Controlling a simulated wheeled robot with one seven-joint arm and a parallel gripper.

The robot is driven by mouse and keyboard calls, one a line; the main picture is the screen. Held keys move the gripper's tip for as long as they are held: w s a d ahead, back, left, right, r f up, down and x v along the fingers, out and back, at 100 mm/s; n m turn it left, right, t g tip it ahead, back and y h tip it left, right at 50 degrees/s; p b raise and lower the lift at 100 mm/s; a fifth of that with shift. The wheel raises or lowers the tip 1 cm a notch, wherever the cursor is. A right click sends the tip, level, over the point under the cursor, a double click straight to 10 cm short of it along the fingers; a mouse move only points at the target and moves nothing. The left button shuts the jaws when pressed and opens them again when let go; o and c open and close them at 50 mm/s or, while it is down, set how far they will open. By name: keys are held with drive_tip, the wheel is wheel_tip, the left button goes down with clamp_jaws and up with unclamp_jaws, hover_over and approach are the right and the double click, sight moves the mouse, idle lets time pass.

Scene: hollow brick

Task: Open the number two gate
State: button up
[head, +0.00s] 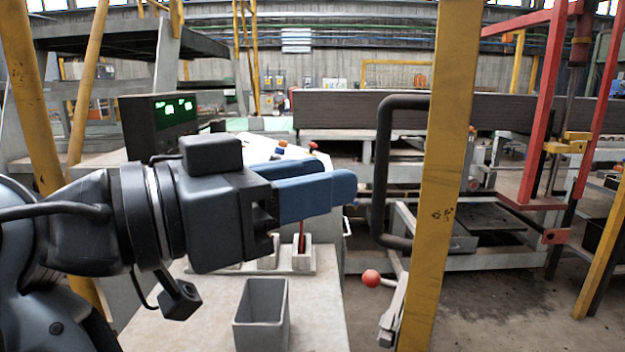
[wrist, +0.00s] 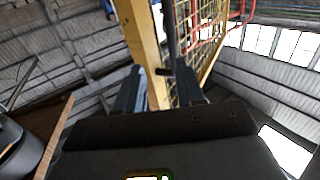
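My gripper (head: 340,188) reaches in from the left in the head view, with its blue fingers pointing right. In the wrist view its two fingers (wrist: 162,92) stand apart with nothing held between them. A black C-shaped handle (head: 381,170) is fixed to a yellow post (head: 445,170), just right of the fingertips in the head view. The fingertips look apart from the handle; the depth between them is hard to judge. In the wrist view the yellow post (wrist: 141,40) and a dark bar (wrist: 171,35) show beyond the fingers. No gate number is readable.
A table (head: 190,330) below my gripper carries an open grey box (head: 262,318) and small slotted blocks (head: 302,258). A red ball knob (head: 370,278) stands below the handle. A black display (head: 160,122) is behind my arm. A red frame (head: 545,110) stands at right.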

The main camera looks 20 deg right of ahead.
idle(0.3)
drive_tip(key=b+v, duration=0.2)
drive_tip(key=v, duration=0.5)
drive_tip(key=shift+a, duration=0.4)
drive_tip(key=shift+s, duration=0.1)
